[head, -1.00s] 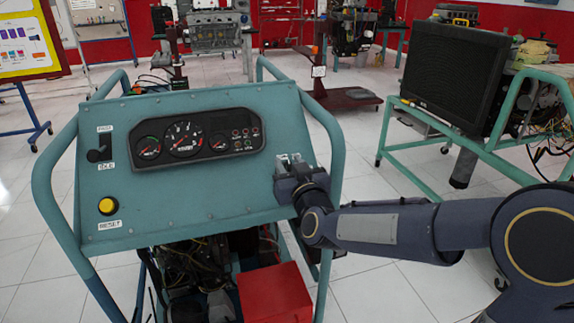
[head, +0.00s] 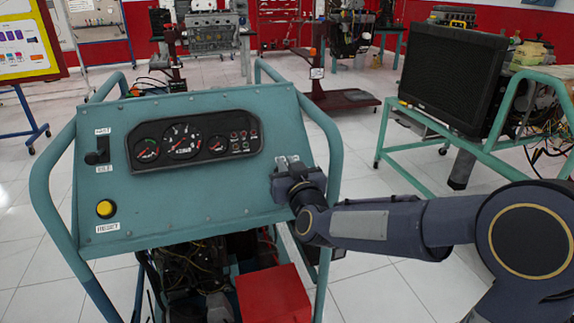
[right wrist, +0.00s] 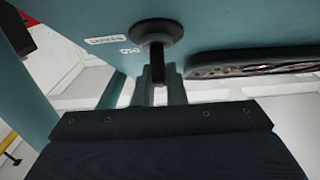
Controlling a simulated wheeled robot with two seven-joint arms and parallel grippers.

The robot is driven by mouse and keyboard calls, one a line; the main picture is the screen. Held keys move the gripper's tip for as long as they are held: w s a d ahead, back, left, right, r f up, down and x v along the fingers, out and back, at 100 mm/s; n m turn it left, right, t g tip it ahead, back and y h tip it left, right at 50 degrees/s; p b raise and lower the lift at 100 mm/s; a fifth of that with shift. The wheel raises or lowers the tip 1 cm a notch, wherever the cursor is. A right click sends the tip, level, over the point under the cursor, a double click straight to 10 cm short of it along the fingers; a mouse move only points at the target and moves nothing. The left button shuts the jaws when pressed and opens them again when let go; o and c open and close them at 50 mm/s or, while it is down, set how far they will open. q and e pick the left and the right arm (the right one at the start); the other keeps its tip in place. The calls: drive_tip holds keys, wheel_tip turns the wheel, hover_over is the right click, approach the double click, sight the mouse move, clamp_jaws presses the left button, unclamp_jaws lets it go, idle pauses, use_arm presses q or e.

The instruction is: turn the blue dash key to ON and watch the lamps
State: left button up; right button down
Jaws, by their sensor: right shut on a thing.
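The blue-green dash panel (head: 205,204) stands in front of me with a black gauge cluster (head: 165,144). A small group of lamps (head: 241,139) sits at the cluster's right end; I cannot tell if any is lit. My right gripper (head: 287,163) is at the panel's right side and hides the key in the head view. In the right wrist view the key (right wrist: 157,56) looks dark and sticks out of a round black collar (right wrist: 157,32). The right gripper's fingers (right wrist: 161,88) are shut on it. The key's exact angle is unclear. My left gripper is not in view.
A black lever switch (head: 97,154) and a yellow button (head: 106,208) are on the panel's left. Teal tube rails (head: 329,140) flank the panel. A red box (head: 273,295) sits below. A stand with a black radiator (head: 452,77) is at the right.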

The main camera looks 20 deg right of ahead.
drive_tip(key=m+h+p, duration=0.3)
drive_tip(key=m+h, duration=0.1)
drive_tip(key=m, duration=0.1)
drive_tip(key=shift+r+g, duration=0.15)
drive_tip(key=shift+g, duration=0.25)
drive_tip(key=m+h+p, duration=0.1)
drive_tip(key=m+g+h, duration=0.1)
drive_tip(key=m, duration=0.1)
drive_tip(key=m+g+h+p, duration=0.1)
drive_tip(key=m, duration=0.1)
drive_tip(key=shift+d+h+p, duration=0.25)
drive_tip(key=shift+h+p, duration=0.1)
drive_tip(key=shift+h, duration=0.05)
drive_tip(key=shift+m+g+h+p, duration=0.3)
drive_tip(key=shift+m+g+p, duration=0.1)
drive_tip(key=shift+m, duration=0.3)
drive_tip(key=shift+s+f, duration=0.1)
drive_tip(key=shift+f, duration=0.15)
drive_tip(key=c, duration=1.5)
unclamp_jaws()
drive_tip(key=v, duration=0.7)
drive_tip(key=shift+s+a+r, duration=0.1)
drive_tip(key=shift+s+a, duration=0.1)
drive_tip(key=shift+s, duration=0.1)
